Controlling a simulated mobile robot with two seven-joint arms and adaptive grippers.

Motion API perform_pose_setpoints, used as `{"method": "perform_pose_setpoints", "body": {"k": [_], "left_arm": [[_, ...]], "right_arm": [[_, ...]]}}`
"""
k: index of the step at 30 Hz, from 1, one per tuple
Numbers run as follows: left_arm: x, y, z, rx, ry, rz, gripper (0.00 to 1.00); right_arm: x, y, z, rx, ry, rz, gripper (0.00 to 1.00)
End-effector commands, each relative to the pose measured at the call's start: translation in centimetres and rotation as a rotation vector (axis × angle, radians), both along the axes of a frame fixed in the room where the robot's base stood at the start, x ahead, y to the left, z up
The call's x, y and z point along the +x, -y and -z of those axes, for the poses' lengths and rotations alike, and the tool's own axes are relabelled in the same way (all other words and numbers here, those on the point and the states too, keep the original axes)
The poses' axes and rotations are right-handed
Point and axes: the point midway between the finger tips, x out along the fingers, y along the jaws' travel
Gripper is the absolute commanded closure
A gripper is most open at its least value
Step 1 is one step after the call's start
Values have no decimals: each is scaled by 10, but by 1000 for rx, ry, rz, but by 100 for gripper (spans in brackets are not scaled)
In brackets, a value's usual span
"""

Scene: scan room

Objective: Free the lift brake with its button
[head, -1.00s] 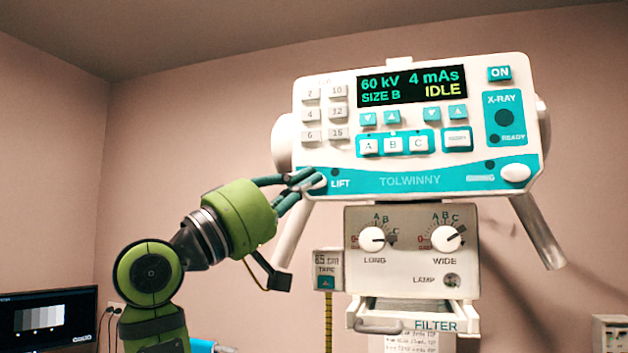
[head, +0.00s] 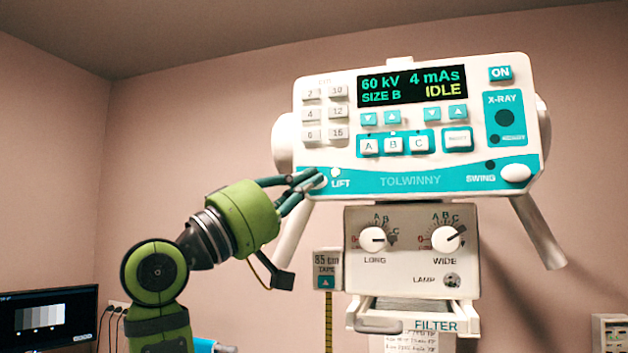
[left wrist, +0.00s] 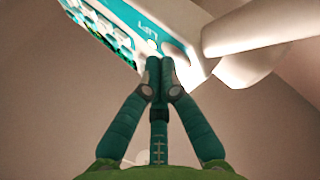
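The white X-ray head with its teal panel (head: 410,180) fills the upper right of the head view. The LIFT label (head: 341,184) sits at its lower left corner, with a small lamp (head: 335,172) above it that shows pale. The lift button beside the label is mostly hidden behind my left fingertips. My left gripper (head: 312,181) is at that corner, at the button; I cannot tell whether it is pressed in. In the left wrist view the fingers (left wrist: 160,66) are together, with nothing seen between them, below the LIFT label (left wrist: 148,24). My right gripper is not in view.
The white SWING button (head: 516,173) is at the panel's right, its lamp (head: 491,165) dark. The display (head: 412,84) reads IDLE. Below hang the collimator box (head: 410,270) with two knobs and a tape (head: 328,270). Handles slant down on both sides.

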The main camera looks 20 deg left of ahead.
Motion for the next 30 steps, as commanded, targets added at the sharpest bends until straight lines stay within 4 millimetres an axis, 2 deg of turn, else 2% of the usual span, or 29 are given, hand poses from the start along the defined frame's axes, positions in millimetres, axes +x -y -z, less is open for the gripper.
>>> {"method": "perform_pose_setpoints", "body": {"k": [13,24,30], "left_arm": [[2,0,1,1,-2,-1,100],[-14,-1,1,1,0,-2,100],[-14,-1,1,0,-1,-1,100]], "right_arm": [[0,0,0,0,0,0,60],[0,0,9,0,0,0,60],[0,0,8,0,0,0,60]]}}
